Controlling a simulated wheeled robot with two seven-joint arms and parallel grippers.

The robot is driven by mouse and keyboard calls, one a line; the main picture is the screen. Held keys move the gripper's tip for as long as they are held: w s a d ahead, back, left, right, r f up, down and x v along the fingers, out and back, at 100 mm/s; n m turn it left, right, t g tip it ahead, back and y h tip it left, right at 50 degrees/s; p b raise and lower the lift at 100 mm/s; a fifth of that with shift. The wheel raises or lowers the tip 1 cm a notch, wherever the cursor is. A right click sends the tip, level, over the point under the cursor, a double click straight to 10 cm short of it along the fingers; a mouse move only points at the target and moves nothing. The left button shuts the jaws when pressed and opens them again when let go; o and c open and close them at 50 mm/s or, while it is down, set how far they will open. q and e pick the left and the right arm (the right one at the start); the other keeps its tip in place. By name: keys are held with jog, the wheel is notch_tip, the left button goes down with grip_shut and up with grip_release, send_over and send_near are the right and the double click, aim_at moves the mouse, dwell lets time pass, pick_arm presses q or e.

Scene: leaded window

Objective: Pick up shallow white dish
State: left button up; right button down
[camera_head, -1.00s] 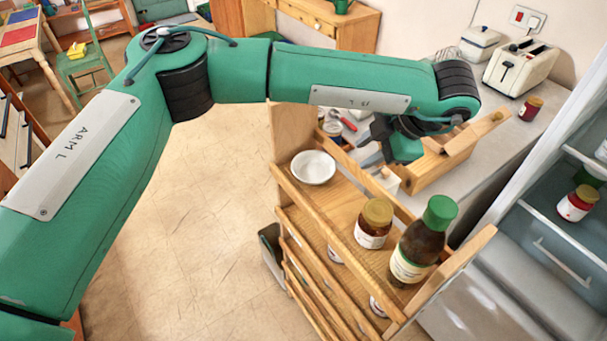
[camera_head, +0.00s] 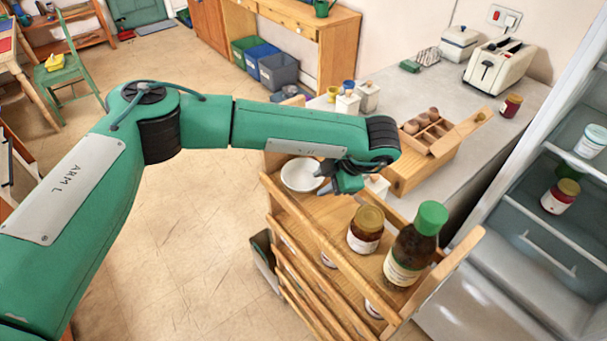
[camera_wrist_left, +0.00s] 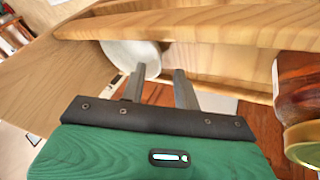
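The shallow white dish (camera_head: 301,175) sits on the top shelf of a wooden rack (camera_head: 300,221), near its back left end. My left gripper (camera_head: 326,182) is just right of the dish, with its fingers pointing toward it. In the left wrist view the fingers of my left gripper (camera_wrist_left: 158,78) are apart, and the white dish (camera_wrist_left: 130,55) lies beyond them, partly hidden by the left finger. I cannot tell from these views whether a finger touches the dish. Nothing is held. My right gripper is not in view.
A brown jar (camera_head: 366,229) and a green-capped bottle (camera_head: 416,245) stand on the same shelf, nearer. The jar (camera_wrist_left: 298,105) is close on the right in the left wrist view. A wooden egg box (camera_head: 430,135) and toaster (camera_head: 497,66) are on the counter. An open fridge (camera_head: 560,200) stands right.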

aim_at(308, 191)
pick_arm(q)
jog(key=p+x, duration=0.1)
jog(key=x, duration=0.2)
jog(key=shift+w+a+p, duration=0.1)
jog(key=shift+a+p, duration=0.2)
jog(key=shift+p, duration=0.05)
jog(key=shift+w+a+f, duration=0.1)
jog(key=shift+f, duration=0.2)
jog(key=shift+c, duration=0.4)
grip_shut()
